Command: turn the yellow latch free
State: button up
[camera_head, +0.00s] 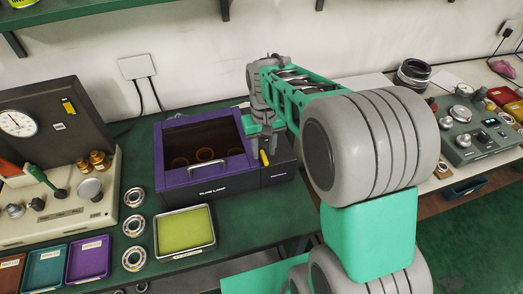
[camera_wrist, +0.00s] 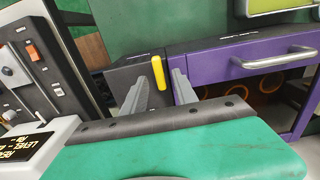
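The yellow latch (camera_head: 264,158) is a short bar on the dark block (camera_head: 281,174) at the right side of the purple box (camera_head: 176,190). In the wrist view the latch (camera_wrist: 158,72) stands roughly upright in the picture, between the lines of my two fingers. My gripper (camera_wrist: 160,79) is open, with a finger to either side of the latch. I cannot tell whether either finger touches it. In the head view my gripper (camera_head: 262,142) is right at the latch, partly hidden by my arm. The box has a dark see-through lid with a metal handle (camera_head: 208,164).
Round orange-brown items show dimly inside the box. A tray with a yellow-green pad (camera_head: 184,232) and several bearing rings (camera_head: 134,227) lie in front and left. A gauge panel (camera_head: 45,125) stands at the far left. A grey instrument (camera_head: 475,130) stands right, beyond my arm.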

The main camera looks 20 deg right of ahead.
aim_at(264, 155)
notch_tip(264, 155, up, 7)
jog(key=shift+b, duration=0.35)
jog(key=shift+c, duration=0.3)
dwell(0.8)
